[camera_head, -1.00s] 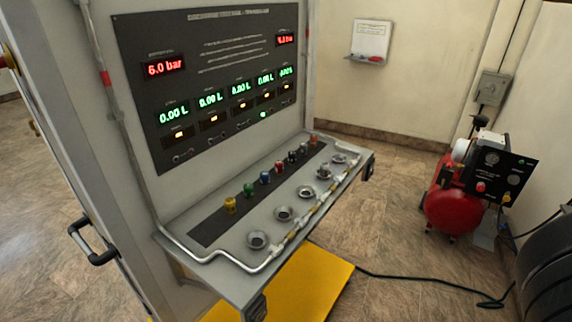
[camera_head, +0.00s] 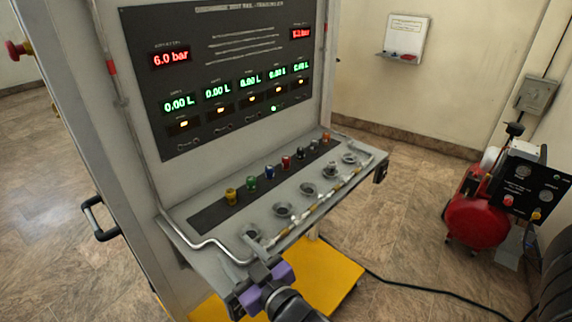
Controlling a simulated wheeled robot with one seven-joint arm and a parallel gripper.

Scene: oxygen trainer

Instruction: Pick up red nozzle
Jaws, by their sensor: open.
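The red nozzle (camera_head: 286,162) stands upright in a row of coloured nozzles on the dark strip of the trainer's shelf. A blue nozzle (camera_head: 269,171) is on its left and a dark nozzle (camera_head: 301,153) on its right. My gripper (camera_head: 258,268) is at the front edge of the shelf, low in the view, short of the row and apart from the red nozzle. Its jaws are open and I see nothing between them. My own wrist hides part of the shelf's front edge.
A yellow nozzle (camera_head: 231,196) and a green nozzle (camera_head: 251,184) stand further left, an orange one (camera_head: 326,137) at the right end. Round sockets (camera_head: 284,210) and a pipe line the shelf's front. The display panel (camera_head: 225,70) rises behind. A red compressor (camera_head: 478,218) stands right.

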